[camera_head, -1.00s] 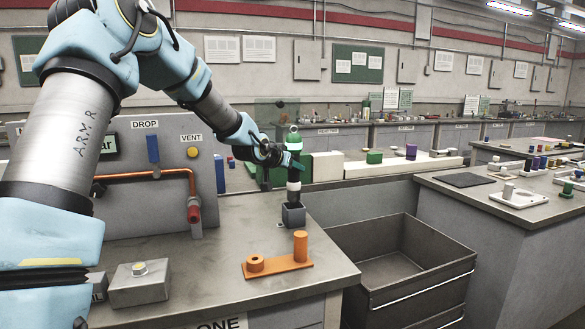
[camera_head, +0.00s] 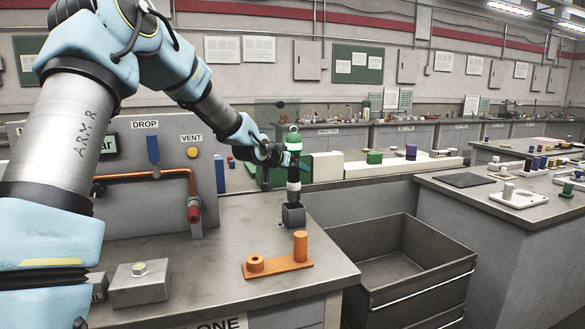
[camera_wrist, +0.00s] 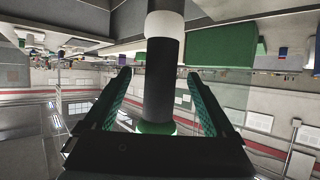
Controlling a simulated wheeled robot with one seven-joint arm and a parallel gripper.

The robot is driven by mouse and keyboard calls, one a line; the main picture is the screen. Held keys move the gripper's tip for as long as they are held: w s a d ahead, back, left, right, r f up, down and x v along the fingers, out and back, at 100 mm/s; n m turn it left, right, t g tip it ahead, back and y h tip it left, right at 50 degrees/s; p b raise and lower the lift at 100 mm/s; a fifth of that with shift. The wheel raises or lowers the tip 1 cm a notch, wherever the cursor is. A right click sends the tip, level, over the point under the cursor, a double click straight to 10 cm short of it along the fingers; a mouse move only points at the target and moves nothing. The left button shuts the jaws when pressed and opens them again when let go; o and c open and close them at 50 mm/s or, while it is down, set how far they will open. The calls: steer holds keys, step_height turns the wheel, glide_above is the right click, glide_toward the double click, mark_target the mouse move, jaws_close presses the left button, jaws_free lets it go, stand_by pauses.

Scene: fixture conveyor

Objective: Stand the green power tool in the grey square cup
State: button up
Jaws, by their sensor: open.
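The green power tool (camera_head: 293,172) stands upright in the head view, with a green top, a dark body and a white band. Its lower end is in the grey square cup (camera_head: 293,215) on the bench. How deep it sits is hidden by the cup walls. My gripper (camera_head: 290,160) is beside the tool's upper part, coming from the left. In the wrist view the two fingers of my gripper (camera_wrist: 160,95) are apart on either side of the tool's dark shaft (camera_wrist: 162,80), with gaps showing on both sides. The picture there is upside down.
An orange fixture (camera_head: 278,268) with a ring and a post stands in front of the cup. A grey box with a knob (camera_head: 139,285) is at the front left. A panel with a copper pipe (camera_head: 150,174) stands behind. A dark open bin (camera_head: 425,275) is at the right.

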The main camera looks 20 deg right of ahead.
steer(key=shift+f, duration=0.15)
steer(key=shift+s+a+r, duration=0.2)
steer(key=shift+a+r, duration=0.05)
steer(key=shift+a, duration=0.1)
steer(key=v, duration=1)
stand_by(0.7)
